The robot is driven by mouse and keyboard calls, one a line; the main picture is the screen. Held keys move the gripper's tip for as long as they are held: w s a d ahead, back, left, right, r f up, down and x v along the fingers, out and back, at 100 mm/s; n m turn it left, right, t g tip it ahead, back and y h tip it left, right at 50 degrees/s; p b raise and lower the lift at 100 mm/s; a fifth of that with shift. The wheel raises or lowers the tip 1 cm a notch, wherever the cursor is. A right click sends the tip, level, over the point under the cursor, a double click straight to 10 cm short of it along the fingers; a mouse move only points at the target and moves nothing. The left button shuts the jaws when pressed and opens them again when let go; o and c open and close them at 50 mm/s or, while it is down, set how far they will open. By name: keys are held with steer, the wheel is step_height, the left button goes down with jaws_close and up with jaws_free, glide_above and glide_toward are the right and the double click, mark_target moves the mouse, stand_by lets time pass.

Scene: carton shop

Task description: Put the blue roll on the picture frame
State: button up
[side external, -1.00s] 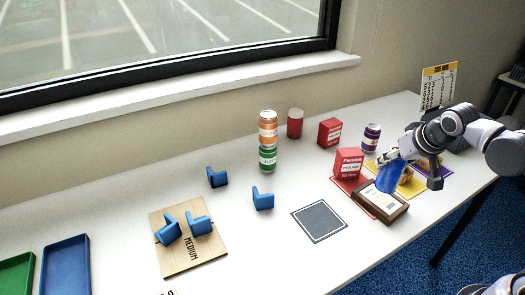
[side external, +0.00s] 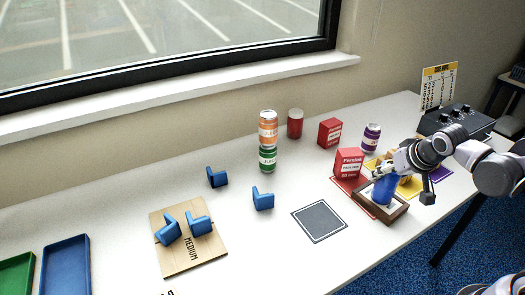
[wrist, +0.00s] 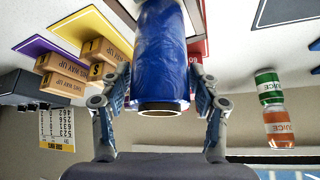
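The blue roll (side external: 384,190) stands roughly upright in my gripper (side external: 384,174), over the picture frame. The picture frame (side external: 399,212) lies flat, brown-rimmed with a pale face, near the table's front edge. I cannot tell whether the roll's lower end touches it. In the wrist view the shiny blue roll (wrist: 160,55) lies between the two fingers of my gripper (wrist: 161,82), which close on its sides. Its open end ring faces the camera, and the roll hides most of what is behind it.
A red carton (side external: 348,163) stands on a red mat just behind the frame. Brown boxes (wrist: 70,72) sit on yellow and purple mats beside it. A dark square mat (side external: 319,221) to the left is empty. Juice cans (side external: 268,128) and blue holders (side external: 263,199) stand farther left.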

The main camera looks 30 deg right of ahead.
steer(key=shift+r, duration=0.1)
stand_by(0.3)
steer(key=shift+v, duration=5.95)
steer(key=a+f+n+t+y, duration=0.1)
steer(key=a+f+n+y, duration=0.1)
steer(key=a+f+n, duration=0.2)
steer(key=shift+w+a+f, duration=0.2)
steer(key=shift+a+f, duration=0.1)
steer(key=shift+a, duration=0.5)
